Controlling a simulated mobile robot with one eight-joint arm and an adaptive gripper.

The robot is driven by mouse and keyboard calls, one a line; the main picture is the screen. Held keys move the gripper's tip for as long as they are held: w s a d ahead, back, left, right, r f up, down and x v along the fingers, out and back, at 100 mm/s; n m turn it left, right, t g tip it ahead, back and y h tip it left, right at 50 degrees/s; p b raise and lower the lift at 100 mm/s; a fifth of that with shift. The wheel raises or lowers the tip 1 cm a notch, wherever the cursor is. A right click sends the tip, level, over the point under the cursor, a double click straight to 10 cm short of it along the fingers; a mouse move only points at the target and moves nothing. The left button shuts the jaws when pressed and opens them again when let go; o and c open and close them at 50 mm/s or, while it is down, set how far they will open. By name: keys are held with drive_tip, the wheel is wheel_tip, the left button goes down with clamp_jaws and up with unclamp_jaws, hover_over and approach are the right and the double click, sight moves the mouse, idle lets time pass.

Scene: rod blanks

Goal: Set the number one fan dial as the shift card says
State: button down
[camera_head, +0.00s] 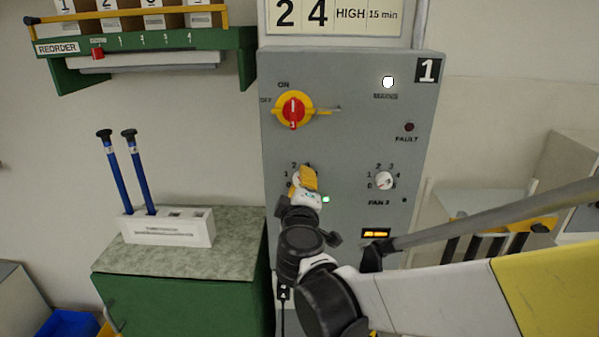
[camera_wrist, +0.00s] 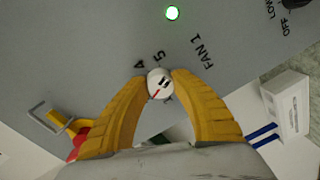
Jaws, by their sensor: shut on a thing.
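The fan 1 dial (camera_wrist: 159,84) is a small white knob with a red line and dark marks on its face. My gripper (camera_wrist: 160,78) is shut on this knob, with a yellow finger on either side. The numbers 4 and 5 and the label FAN 1 show beside it; I cannot tell which number the dial points to. In the head view my gripper (camera_head: 309,175) covers the dial, leaving 1 and 2 showing at its left.
The grey cabinet (camera_head: 345,130), marked 1, also bears a red and yellow switch (camera_head: 293,110), a lit mains lamp (camera_head: 388,82), a dark red fault lamp (camera_head: 409,127) and the fan 2 dial (camera_head: 384,181). A white holder (camera_head: 167,229) with blue rods stands left.

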idle(0.5)
drive_tip(key=c, duration=1)
unclamp_jaws()
drive_tip(key=shift+d, duration=0.15)
drive_tip(key=s, duration=1.2)
drive_tip(key=shift+a+r, duration=0.2)
drive_tip(key=shift+r, duration=0.15)
